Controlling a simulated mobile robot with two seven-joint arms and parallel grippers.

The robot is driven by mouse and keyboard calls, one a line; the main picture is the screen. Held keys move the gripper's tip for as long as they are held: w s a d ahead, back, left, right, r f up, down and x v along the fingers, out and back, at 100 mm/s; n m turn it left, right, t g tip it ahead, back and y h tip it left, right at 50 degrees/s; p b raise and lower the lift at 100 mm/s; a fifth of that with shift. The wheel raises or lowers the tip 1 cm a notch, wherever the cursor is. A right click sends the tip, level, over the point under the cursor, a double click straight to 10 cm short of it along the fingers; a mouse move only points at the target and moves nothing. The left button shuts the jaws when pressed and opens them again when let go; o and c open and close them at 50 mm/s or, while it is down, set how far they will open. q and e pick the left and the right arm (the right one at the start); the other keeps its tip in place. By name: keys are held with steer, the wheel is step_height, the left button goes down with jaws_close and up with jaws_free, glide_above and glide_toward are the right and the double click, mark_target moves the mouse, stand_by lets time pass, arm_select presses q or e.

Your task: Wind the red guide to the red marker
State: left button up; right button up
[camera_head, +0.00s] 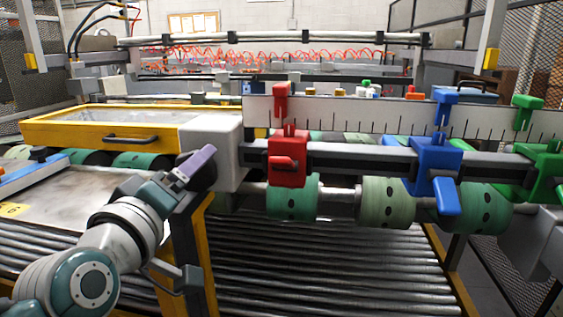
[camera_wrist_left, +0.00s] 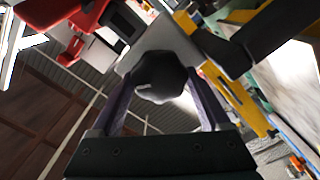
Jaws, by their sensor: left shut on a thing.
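The red guide (camera_head: 288,165) sits on the dark horizontal rail, with its pointer up toward the scale. The red marker (camera_head: 281,98) is on the white scale just above, its stem slightly left of the guide's pointer. My left gripper (camera_head: 202,160) is at the grey housing (camera_head: 216,150) on the rail's left end. In the left wrist view its purple fingers are on both sides of a dark round knob (camera_wrist_left: 160,77) and shut on it. The knob is hidden behind the gripper in the head view. My right gripper is not in view.
A blue guide (camera_head: 436,165) and blue marker (camera_head: 445,105) stand right of the red ones, with a green guide (camera_head: 547,165) and green marker (camera_head: 525,110) further right. Green rollers (camera_head: 292,198) lie below the rail. A yellow-framed drawer (camera_head: 110,128) is at left.

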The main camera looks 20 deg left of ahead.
arm_select(q)
steer(key=shift+n, duration=1.3)
steer(key=o, duration=1.2)
steer(key=shift+s, duration=0.15)
steer(key=v, duration=0.9)
steer(key=shift+s+b, duration=0.35)
steer(key=shift+d, duration=0.1)
